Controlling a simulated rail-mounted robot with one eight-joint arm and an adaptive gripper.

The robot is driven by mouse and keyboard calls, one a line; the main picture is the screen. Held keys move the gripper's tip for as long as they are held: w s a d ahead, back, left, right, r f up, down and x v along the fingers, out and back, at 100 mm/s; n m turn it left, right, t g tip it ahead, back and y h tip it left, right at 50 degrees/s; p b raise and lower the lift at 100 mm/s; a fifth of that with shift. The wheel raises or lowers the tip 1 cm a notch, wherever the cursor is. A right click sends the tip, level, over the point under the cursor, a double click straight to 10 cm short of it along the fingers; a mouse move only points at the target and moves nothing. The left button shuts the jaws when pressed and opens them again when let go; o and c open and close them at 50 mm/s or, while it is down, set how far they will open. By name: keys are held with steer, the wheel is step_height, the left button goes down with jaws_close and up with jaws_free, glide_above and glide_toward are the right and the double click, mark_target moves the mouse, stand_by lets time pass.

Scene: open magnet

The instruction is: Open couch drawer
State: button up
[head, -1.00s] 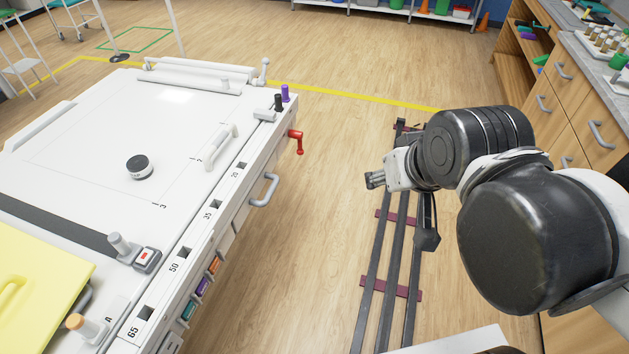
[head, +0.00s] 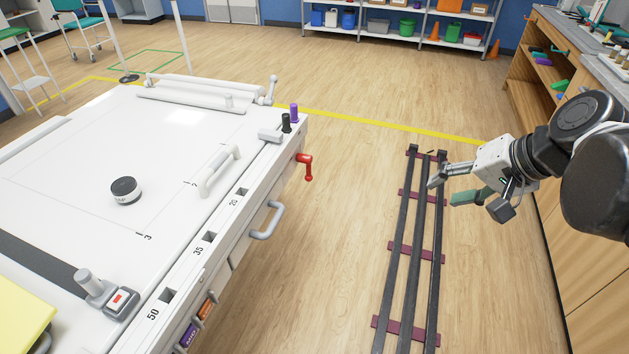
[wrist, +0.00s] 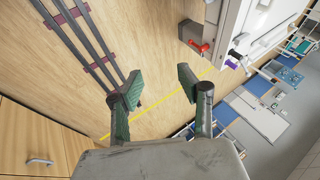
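The white couch (head: 75,150) fills the left of the head view. A drawer front on its right side carries a grey curved handle (head: 267,220), below the top edge and nearer to me than the red lever (head: 305,166). The drawer looks flush with the side. My gripper (head: 443,190) is to the right of the couch, above the floor rails and well apart from the handle. In the wrist view its two green-padded fingers (wrist: 157,92) are spread wide with nothing between them. The red lever also shows in the wrist view (wrist: 199,46); the drawer handle is not clear there.
Floor rails (head: 412,250) run along the right of the couch, with bare wood floor between. Wooden cabinets (head: 575,260) stand close on the right. Shelves with bins (head: 400,22) are at the back. A black knob and a purple knob (head: 294,113) rise from the couch's far corner.

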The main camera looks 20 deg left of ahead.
steer(key=w+a+f+n+g+y+b, duration=0.1)
steer(key=w+a+f+g+y+b, duration=0.2)
steer(key=a+f, duration=0.4)
steer(key=w+a+f+g+y+b, duration=0.2)
steer(key=w+a+f+b, duration=0.25)
steer(key=a, duration=0.45)
steer(key=n+g+y+b, duration=0.3)
steer(key=n+g+b, duration=0.1)
steer(key=g+b, duration=0.2)
glide_toward(279, 220)
steer(key=b+x, duration=0.3)
steer(key=x, duration=0.8)
steer(key=shift+s+a+f, duration=0.1)
steer(key=shift+c, duration=0.5)
jaws_close()
